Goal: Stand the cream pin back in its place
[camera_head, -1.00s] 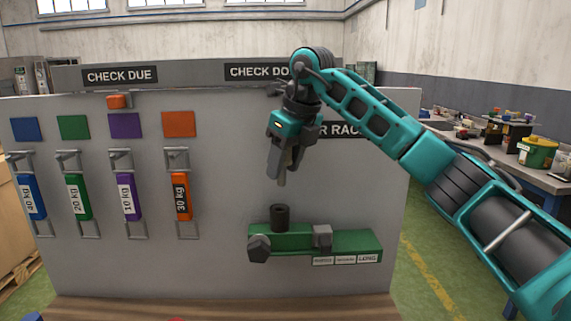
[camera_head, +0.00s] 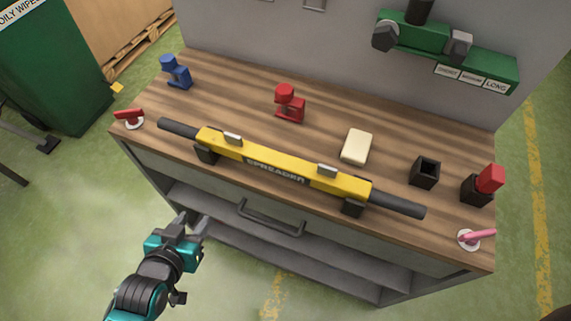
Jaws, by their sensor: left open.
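The only cream thing in view is a short rounded cream block (camera_head: 357,146), which I take as the cream pin. It lies on the wooden bench top (camera_head: 240,95), behind the yellow spreader bar. A square black socket (camera_head: 425,172) stands upright to its right, with an empty-looking opening. A second black socket (camera_head: 474,191) farther right holds a red block (camera_head: 490,179). My left gripper (camera_head: 193,226) is open and empty, low in front of the bench, well away from the cream block. My right gripper is not in view.
The yellow spreader bar (camera_head: 273,166) with dark ends spans the bench front. Red (camera_head: 289,102) and blue (camera_head: 175,72) clamp-like pieces stand behind it. Red (camera_head: 129,114) and pink (camera_head: 478,236) levers sit at the bench corners. A green rack (camera_head: 490,68) hangs on the back panel.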

